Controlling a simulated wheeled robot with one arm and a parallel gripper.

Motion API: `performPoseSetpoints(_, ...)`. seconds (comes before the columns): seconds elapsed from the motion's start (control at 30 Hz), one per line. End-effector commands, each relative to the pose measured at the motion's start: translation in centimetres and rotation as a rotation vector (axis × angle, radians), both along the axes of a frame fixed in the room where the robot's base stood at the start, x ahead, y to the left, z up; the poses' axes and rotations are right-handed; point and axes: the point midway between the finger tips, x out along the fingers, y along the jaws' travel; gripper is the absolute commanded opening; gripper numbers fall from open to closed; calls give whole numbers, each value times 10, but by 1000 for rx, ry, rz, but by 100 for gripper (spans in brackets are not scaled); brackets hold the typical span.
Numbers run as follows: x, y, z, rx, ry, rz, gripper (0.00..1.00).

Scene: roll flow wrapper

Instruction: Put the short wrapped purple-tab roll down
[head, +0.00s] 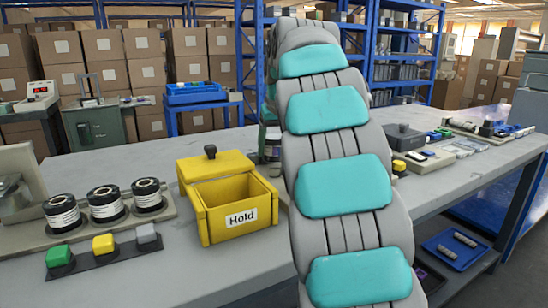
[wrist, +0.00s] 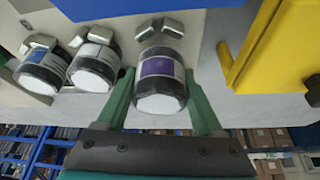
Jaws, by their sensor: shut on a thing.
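The short wrapped purple-tab roll (wrist: 162,88) shows in the wrist view as a dark roll with a purple label and a pale round end. My gripper (wrist: 159,76) is shut on it, with one green finger on each side. A silver block-like piece (wrist: 160,28) lies just beyond the roll in that view. I cannot tell whether the roll touches the surface.
Two similar rolls (wrist: 95,68) (wrist: 41,70) are left of the held one in the wrist view. The yellow Hold bin (head: 236,213) stands left of my arm on the grey table (head: 165,277). Three dark rolls (head: 105,203) sit in a tray farther left, behind coloured buttons (head: 103,244).

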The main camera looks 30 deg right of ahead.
Motion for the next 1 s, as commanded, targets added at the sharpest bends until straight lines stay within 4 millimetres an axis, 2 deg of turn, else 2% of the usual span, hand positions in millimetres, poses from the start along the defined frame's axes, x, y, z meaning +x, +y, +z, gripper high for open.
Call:
performPoseSetpoints(0.3, -1, 1, -28, 1, 4, 0, 5)
performPoseSetpoints(0.67, -1, 1, -32, 1, 3, 0, 5)
performPoseSetpoints(0.7, -1, 1, -32, 1, 3, 0, 70)
performPoseSetpoints(0.93, -1, 0, -31, 0, 3, 0, 95)
performPoseSetpoints(1.0, -1, 0, -31, 0, 3, 0, 98)
